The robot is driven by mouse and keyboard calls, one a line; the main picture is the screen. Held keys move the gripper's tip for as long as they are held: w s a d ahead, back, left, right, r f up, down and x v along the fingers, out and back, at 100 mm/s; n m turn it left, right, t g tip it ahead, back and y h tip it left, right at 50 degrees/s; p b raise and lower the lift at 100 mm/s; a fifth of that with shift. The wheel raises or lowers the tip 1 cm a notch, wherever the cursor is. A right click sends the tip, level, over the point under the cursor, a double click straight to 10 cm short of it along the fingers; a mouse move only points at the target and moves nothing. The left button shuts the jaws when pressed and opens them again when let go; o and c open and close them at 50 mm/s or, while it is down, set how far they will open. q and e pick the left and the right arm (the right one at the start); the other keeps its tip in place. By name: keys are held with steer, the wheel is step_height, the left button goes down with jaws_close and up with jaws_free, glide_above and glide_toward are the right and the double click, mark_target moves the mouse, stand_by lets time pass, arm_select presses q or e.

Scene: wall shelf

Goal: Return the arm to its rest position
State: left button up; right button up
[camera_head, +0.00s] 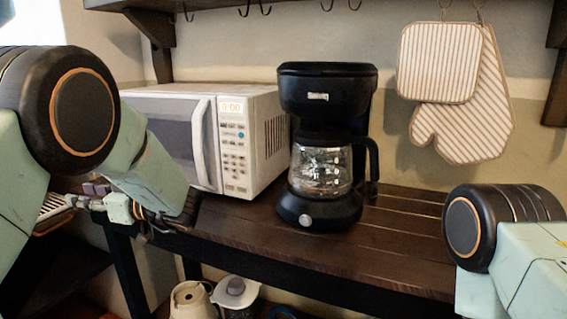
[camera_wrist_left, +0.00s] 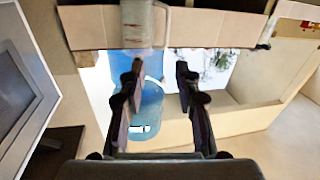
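My left arm comes in from the left in the head view, bent at the elbow. Its left gripper (camera_head: 82,195) is in front of the microwave's left side, beyond the left end of the wooden shelf. In the left wrist view the two dark fingers (camera_wrist_left: 158,76) stand apart with nothing held between them. A blue bottle-like thing (camera_wrist_left: 150,106) shows behind the fingers, and I cannot tell its distance. Of my right arm only a dark joint and pale green link show at the right edge of the head view. The right gripper is out of view.
A white microwave (camera_head: 262,140) and a black coffee maker (camera_head: 326,95) stand on the dark wooden shelf (camera_head: 400,235). A striped pot holder (camera_head: 437,62) and oven mitt (camera_head: 478,130) hang on the wall. Kitchen items, including a beige one (camera_head: 190,302), stand below. The shelf's right part is clear.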

arm_select(q)
steer(key=w+d+f+m+t+h, duration=0.1)
steer(key=w+f+m+t+h, duration=0.1)
steer(key=w+f+m+t, duration=0.25)
steer(key=s+d+f+m+h, duration=0.3)
steer(key=s+f+h, duration=0.1)
steer(key=f, duration=0.3)
steer(key=s+d+f+m+h+p, duration=0.1)
steer(key=s+d+f+m+h, duration=0.25)
steer(key=f, duration=0.45)
steer(key=s+d+f+m+h, duration=0.2)
steer(key=s+f+h, duration=0.15)
steer(key=f, duration=0.35)
steer(key=s+d+f+m+g+h, duration=0.1)
steer(key=s+d+f+g, duration=0.1)
steer(key=s, duration=0.9)
steer(key=s+d+f+m+g+h+p, duration=0.1)
steer(key=s+f, duration=0.4)
steer(key=s, duration=0.7)
steer(key=s+d+f+m+g+h+p, duration=0.1)
steer(key=s+g, duration=0.4)
steer(key=s, duration=0.6)
step_height(320, 180, down, 2)
steer(key=d+h, duration=0.1)
steer(key=d, duration=0.1)
steer(key=shift+s+d+f+h, duration=0.15)
steer(key=shift+s+d+h, duration=0.15)
steer(key=shift+d, duration=0.1)
